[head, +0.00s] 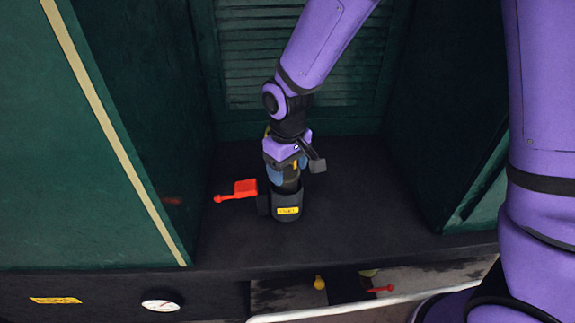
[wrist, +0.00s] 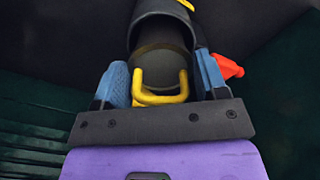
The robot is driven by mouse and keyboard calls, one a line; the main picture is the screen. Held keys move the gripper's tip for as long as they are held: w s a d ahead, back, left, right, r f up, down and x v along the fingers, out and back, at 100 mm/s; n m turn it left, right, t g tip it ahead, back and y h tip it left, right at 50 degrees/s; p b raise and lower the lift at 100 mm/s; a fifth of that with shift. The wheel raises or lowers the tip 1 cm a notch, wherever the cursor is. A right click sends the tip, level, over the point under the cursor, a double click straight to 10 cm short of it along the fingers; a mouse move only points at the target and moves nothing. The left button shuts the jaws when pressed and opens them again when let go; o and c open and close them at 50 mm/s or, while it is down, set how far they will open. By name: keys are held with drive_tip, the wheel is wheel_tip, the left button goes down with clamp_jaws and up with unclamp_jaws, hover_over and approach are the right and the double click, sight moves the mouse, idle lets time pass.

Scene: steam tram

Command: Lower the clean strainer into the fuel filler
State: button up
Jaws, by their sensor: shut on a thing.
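The fuel filler (head: 287,211) is a short dark upright neck with a yellow label on its front, standing on the dark floor of the green recess. Its round mouth (wrist: 165,10) shows at the top of the wrist view. The strainer (wrist: 162,62) is a dark cylinder with a yellow loop handle (wrist: 160,98). My gripper (head: 286,176) is shut on the strainer, with blue fingers on both sides of it. The strainer is in line with the filler mouth, and its far end is hidden inside the neck's rim. How deep it sits I cannot tell.
A red lever (head: 240,188) sticks out left of the filler. Green walls (head: 160,120) stand on both sides, with a louvred panel (head: 250,60) behind. Below the front ledge are a round gauge (head: 161,305), a yellow knob (head: 319,283) and another red handle (head: 380,289).

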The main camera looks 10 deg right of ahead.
drive_tip(key=shift+f, duration=0.1)
idle(0.3)
drive_tip(key=shift+f, duration=1.5)
drive_tip(key=o, duration=1)
drive_tip(key=shift+o, duration=0.5)
drive_tip(key=shift+s, duration=0.1)
drive_tip(key=shift+r, duration=3)
